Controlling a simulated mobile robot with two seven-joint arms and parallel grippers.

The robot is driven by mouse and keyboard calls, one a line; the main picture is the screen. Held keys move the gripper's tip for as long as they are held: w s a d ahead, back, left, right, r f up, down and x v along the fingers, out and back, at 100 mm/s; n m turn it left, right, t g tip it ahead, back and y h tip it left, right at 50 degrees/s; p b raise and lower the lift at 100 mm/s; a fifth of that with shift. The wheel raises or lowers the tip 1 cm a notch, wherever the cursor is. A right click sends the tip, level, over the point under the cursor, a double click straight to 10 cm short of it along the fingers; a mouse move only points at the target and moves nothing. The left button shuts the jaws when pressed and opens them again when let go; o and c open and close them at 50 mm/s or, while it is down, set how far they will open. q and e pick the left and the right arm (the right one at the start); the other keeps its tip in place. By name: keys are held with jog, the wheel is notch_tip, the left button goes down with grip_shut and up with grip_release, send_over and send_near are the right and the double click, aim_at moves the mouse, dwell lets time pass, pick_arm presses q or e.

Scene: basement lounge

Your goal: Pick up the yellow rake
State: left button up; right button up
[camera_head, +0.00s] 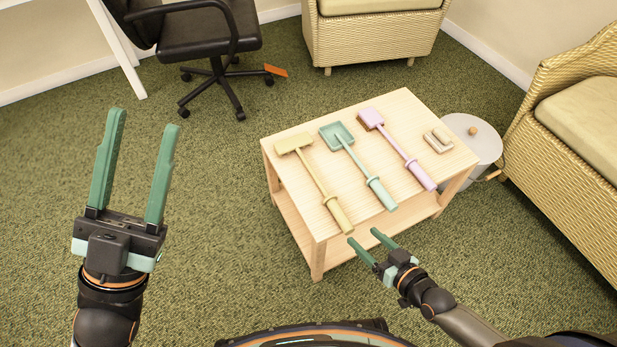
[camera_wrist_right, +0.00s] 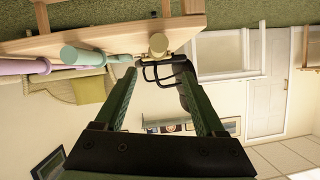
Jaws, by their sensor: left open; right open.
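The yellow rake (camera_head: 318,182) lies on the light wooden table (camera_head: 405,187), at the left of the row of tools. Its head is toward the far left and its handle end is at the table's near edge. In the right wrist view, a yellow handle end (camera_wrist_right: 158,44) shows beyond and between the fingers. My right gripper (camera_head: 362,241) is open and empty, just off the near edge, close to the yellow handle end and apart from it. My left gripper (camera_head: 143,128) is open and empty over the carpet, well left of the table.
Small beige pieces (camera_head: 437,140) lie at the table's right. Carpet at left is clear.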

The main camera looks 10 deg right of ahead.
aim_at(344, 216)
jog(key=b+x, duration=0.1)
jog(key=x, duration=0.2)
jog(key=b+x, duration=0.1)
jog(key=x, duration=0.2)
jog(key=shift+w+d+f, duration=0.1)
jog(key=shift+d+f, duration=0.05)
jog(key=shift+f, duration=0.3)
jog(key=shift+r+b+x, duration=0.2)
jog(key=shift+b+x, duration=1.35)
jog(key=shift+x, duration=1.6)
pick_arm(q)
jog(key=shift+n, duration=0.3)
jog(key=f, duration=0.5)
jog(key=shift+s+d+f, duration=0.1)
jog(key=shift+d+f, duration=0.05)
jog(key=shift+d, duration=0.1)
pick_arm(e)
jog(key=shift+w+r, duration=0.1)
grip_shut()
